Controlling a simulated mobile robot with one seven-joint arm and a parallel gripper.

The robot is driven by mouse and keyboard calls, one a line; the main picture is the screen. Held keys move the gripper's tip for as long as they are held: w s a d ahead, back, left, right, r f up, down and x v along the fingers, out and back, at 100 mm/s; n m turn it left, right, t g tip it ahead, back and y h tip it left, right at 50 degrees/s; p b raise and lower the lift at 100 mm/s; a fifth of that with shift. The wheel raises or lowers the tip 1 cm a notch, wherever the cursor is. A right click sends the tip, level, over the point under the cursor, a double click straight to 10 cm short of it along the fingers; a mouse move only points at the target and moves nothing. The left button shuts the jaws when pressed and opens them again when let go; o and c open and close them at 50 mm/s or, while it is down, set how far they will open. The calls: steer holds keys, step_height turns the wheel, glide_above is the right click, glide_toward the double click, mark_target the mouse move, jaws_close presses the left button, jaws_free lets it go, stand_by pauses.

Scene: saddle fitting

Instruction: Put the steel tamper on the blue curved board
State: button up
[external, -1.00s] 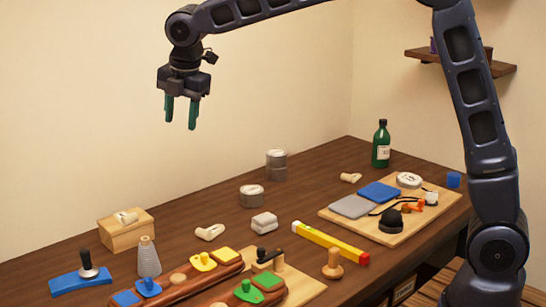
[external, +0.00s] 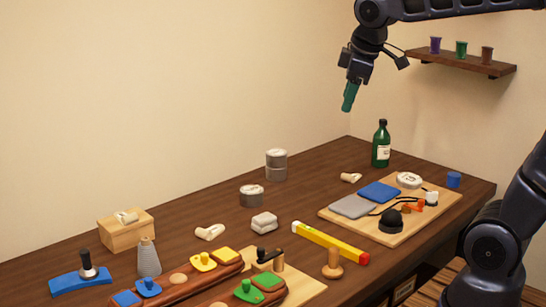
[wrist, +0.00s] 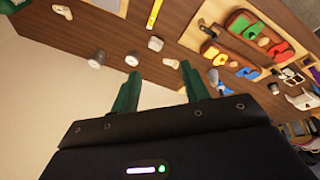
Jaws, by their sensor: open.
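The steel tamper (external: 87,266), with a black handle and a round metal base, stands upright on the blue curved board (external: 66,285) at the left front of the table. Its base appears to rest on the board's top. My gripper (external: 349,98) is high above the back right of the table, far from both. Its two green fingers are apart and empty, as the wrist view (wrist: 160,73) also shows. I cannot surely pick out the tamper in the wrist view.
Brown holders with coloured pieces (external: 204,262) lie at the front. A green bottle (external: 381,144) and a wooden board (external: 336,213) with several items are at the right. A wall shelf (external: 470,62) holds cups.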

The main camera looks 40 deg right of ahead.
steer(key=s+d+f+m, duration=0.3)
steer(key=s, duration=0.4)
steer(key=s+d+f+m, duration=0.2)
steer(key=s+f+m, duration=0.1)
steer(key=s, duration=0.3)
steer(key=shift+s+d+f+m+t, duration=0.15)
steer(key=shift+s+d+m+t, duration=0.25)
steer(key=shift+m, duration=0.3)
